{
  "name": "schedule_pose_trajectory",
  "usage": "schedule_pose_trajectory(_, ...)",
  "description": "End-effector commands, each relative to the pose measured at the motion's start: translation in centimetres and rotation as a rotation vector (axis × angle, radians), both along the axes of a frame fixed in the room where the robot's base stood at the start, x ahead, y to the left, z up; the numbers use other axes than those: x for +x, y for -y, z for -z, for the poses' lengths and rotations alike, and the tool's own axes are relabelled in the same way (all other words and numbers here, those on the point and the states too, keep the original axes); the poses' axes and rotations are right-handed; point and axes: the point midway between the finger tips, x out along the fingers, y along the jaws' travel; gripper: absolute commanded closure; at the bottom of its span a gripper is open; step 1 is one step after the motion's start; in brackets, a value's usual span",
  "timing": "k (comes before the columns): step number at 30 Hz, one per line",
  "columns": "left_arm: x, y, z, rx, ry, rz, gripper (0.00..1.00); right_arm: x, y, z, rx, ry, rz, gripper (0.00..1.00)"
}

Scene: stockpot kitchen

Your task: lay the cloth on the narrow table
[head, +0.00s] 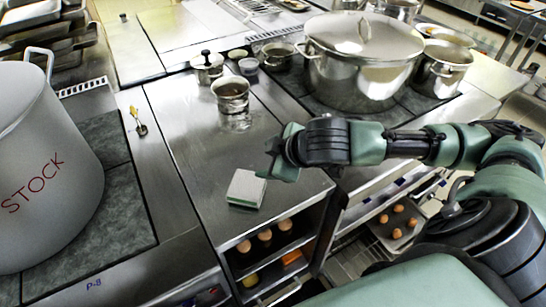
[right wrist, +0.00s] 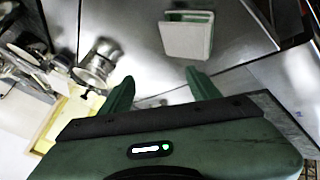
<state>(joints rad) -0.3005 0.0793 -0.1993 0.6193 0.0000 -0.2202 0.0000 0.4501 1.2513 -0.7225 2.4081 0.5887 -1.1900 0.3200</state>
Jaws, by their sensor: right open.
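The folded cloth (head: 246,188), white with a green edge, sits on the narrow steel table (head: 185,125) near its front end. My right gripper (head: 284,155) is just behind and to the right of the cloth, above the table top. In the right wrist view the two green fingers (right wrist: 161,80) are spread apart with nothing between them. The cloth (right wrist: 187,38) lies beyond the fingertips there and appears apart from them. My left gripper is not in view.
A small steel pot (head: 232,95) and several other pots stand farther back on the table. A large lidded pot (head: 362,65) stands to the right, and a grey stockpot (head: 45,170) to the left. Open shelves with eggs (head: 264,237) are below the front edge.

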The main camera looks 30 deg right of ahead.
Motion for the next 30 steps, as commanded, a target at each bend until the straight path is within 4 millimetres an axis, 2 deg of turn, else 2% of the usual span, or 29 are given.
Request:
schedule_pose_trajectory(3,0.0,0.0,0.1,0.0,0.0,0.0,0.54,-1.1,0.2,-1.3,-0.003,0.001,0.0,0.38)
schedule_pose_trajectory(7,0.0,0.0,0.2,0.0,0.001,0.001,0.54,-1.8,0.2,-2.0,-0.001,-0.001,0.0,0.38)
schedule_pose_trajectory(20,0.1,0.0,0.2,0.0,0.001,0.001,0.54,-1.9,-0.3,-1.8,0.009,-0.003,-0.005,0.38)
schedule_pose_trajectory(23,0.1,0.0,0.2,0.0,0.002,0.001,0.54,-2.0,-1.8,-0.5,0.035,-0.011,-0.019,0.38)
schedule_pose_trajectory(26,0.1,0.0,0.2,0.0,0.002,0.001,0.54,-2.2,-4.2,1.6,0.089,-0.022,-0.026,0.38)
schedule_pose_trajectory(30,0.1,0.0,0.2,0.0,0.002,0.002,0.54,-3.2,-7.1,5.6,0.178,-0.059,0.026,0.38)
